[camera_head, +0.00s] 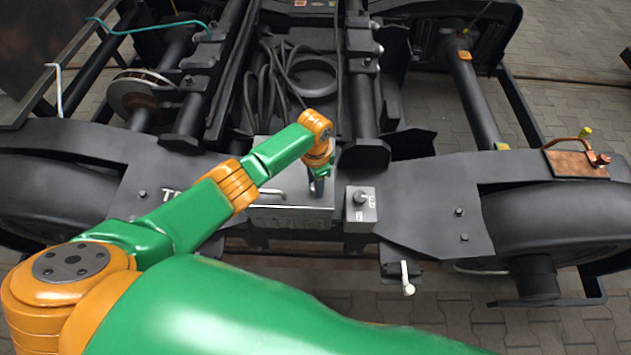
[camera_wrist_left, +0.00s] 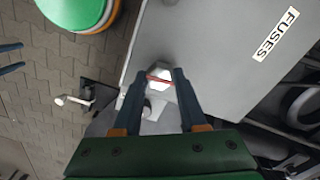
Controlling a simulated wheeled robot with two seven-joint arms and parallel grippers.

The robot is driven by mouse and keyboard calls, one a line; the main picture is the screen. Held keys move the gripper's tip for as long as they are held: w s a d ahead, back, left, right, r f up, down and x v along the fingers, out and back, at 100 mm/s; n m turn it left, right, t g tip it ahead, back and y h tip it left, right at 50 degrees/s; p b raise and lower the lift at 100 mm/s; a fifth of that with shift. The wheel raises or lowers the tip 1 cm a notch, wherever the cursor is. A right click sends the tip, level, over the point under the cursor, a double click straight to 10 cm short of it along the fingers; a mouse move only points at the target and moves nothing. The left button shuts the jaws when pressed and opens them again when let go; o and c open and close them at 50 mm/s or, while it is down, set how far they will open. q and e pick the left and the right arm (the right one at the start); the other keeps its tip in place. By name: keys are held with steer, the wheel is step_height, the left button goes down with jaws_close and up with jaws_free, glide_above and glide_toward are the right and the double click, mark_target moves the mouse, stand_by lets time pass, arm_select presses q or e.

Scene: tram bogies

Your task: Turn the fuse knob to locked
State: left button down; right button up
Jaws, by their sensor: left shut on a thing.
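The fuse knob (camera_wrist_left: 159,72) is a small pale knob with a red line across it, on a grey panel (camera_wrist_left: 215,50) labelled FUSES in the left wrist view. My left gripper (camera_wrist_left: 157,78) is shut on the knob, with one dark finger on each side. The red line runs roughly from one finger to the other. In the head view my left gripper (camera_head: 318,188) points down at the grey fuse box (camera_head: 290,214) in the middle of the bogie and hides the knob. No locked or unlocked marking is readable. My right gripper is not in view.
A small grey box (camera_head: 360,212) with a dark switch stands just right of my left gripper. Coiled black cables (camera_head: 285,75) lie behind. A white-handled lever (camera_head: 407,280) hangs at the front. A copper-coloured plate (camera_head: 575,163) sits at the right.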

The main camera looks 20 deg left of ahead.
arm_select(q)
steer(key=shift+m, duration=0.6)
steer(key=shift+c, duration=2.2)
jaws_free()
step_height(320, 180, up, 7)
steer(key=shift+f+p, duration=0.15)
steer(key=shift+p, duration=0.95)
steer(key=shift+r, duration=0.25)
steer(key=shift+f, duration=0.1)
